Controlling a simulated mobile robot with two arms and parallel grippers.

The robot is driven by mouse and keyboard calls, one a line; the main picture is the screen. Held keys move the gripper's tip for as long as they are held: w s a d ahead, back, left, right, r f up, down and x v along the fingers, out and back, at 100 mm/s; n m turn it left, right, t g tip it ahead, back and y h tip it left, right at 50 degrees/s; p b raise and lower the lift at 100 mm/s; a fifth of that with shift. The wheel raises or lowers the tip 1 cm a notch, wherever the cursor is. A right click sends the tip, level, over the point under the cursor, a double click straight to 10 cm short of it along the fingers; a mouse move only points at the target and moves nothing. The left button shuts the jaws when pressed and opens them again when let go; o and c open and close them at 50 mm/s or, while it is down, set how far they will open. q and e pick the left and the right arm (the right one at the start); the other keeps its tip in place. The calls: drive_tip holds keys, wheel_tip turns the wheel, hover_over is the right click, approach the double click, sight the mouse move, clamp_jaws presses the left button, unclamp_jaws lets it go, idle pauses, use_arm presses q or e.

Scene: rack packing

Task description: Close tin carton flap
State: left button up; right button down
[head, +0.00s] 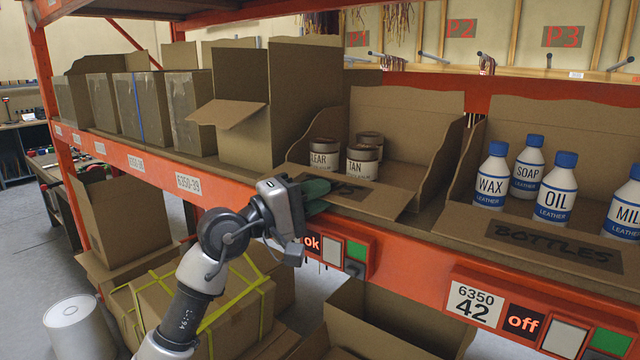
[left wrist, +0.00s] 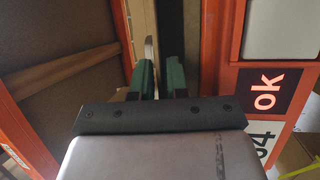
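The tin carton (head: 394,200) is an open brown box on the orange shelf in the head view. Its front flap lies folded outward over the shelf edge, with a dark label partly hidden by my left gripper. Several tins stand inside, among them one marked CLEAR (head: 324,154) and one marked TAN (head: 362,161). My left gripper (head: 317,190) is at the flap's left front part, its green fingers overlapping it. In the left wrist view, the green fingers (left wrist: 160,80) stand a narrow gap apart; whether they touch the flap is unclear. My right gripper is not in view.
A bottle carton (head: 500,226) with several white bottles stands to the right. A tall open box (head: 243,140) stands close on the left. The orange shelf beam (head: 420,262) carries an "ok" display (head: 312,243) just below my gripper. More boxes lie below.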

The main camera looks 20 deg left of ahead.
use_arm(q)
drive_tip(key=shift+w+d, duration=0.2)
clamp_jaws()
drive_tip(key=shift+r, duration=0.1)
